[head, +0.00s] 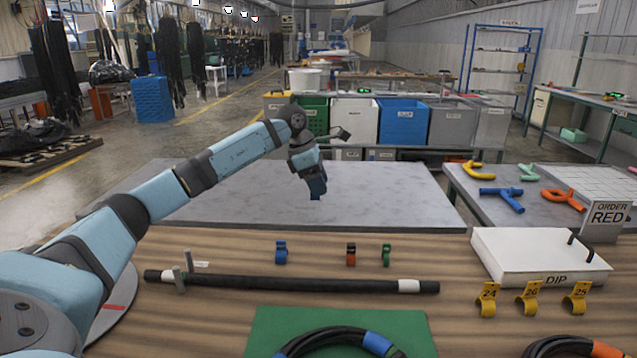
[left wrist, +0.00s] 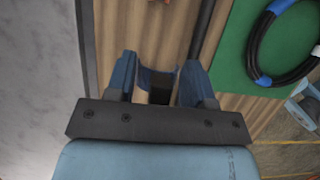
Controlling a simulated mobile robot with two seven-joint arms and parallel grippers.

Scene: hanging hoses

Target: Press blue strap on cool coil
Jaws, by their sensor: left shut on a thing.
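My left gripper (head: 317,190) is raised above the grey table surface, beyond the row of straps in the head view. In the left wrist view its two blue fingers (left wrist: 160,75) are shut on a small curved blue strap (left wrist: 157,72). A black coil with blue bands (head: 312,340) lies on a green mat (head: 275,322) at the front, cut off by the frame's bottom edge. The same coil (left wrist: 257,45) shows at the upper right of the left wrist view. The gripper is apart from it. Another blue strap (head: 281,254) stands on the wooden table. My right gripper is not in view.
An orange strap (head: 351,256) and a green strap (head: 386,256) stand near a straight black hose (head: 320,284). A white DIP box (head: 540,258), yellow numbered clips (head: 528,300) and an orange-banded coil (head: 565,345) are at the right. An ORDER RED sign (head: 607,218) stands behind.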

